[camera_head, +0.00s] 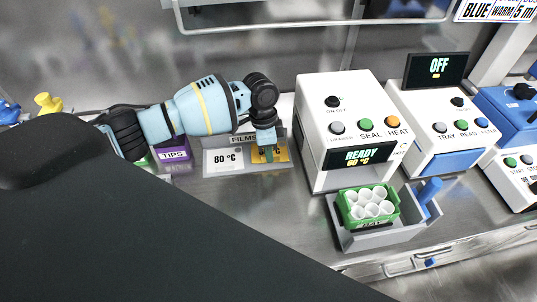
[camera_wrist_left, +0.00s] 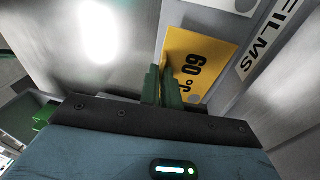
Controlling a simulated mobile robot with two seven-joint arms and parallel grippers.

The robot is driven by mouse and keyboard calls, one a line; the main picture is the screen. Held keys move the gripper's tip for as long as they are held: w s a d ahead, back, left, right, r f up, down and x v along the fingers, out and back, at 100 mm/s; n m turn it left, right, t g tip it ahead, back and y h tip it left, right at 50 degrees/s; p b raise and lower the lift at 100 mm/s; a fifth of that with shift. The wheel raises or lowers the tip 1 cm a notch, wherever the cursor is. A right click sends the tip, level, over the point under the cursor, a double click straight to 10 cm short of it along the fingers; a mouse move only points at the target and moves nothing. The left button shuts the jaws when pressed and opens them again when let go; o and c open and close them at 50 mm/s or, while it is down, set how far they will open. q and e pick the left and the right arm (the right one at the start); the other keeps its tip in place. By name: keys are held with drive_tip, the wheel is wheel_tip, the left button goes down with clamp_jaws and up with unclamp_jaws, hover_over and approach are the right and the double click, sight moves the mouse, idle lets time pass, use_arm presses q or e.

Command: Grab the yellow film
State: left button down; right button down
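The yellow film (camera_head: 284,153) is in the films holder (camera_head: 215,171), right of a white film marked 80 °C (camera_head: 226,160). My left gripper (camera_head: 268,152) points down at the yellow film and covers part of its label. In the left wrist view the yellow film (camera_wrist_left: 203,52) shows "60°" and its lower left edge meets my left gripper's green fingers (camera_wrist_left: 163,84). The fingers are close together with a narrow gap. I cannot tell whether the film's edge is pinched between them. My right gripper is not in view.
A white sealer box (camera_head: 350,95) showing "READY 60 °C" stands right of the films. In front of it, a green rack with white tubes (camera_head: 347,207) sits in a grey tray (camera_head: 400,236). A purple tips box (camera_head: 173,155) is left. Bare bench lies in front of the holder.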

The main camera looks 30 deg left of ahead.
use_arm(q)
wheel_tip(320, 180, up, 8)
drive_tip(key=shift+r, duration=0.2)
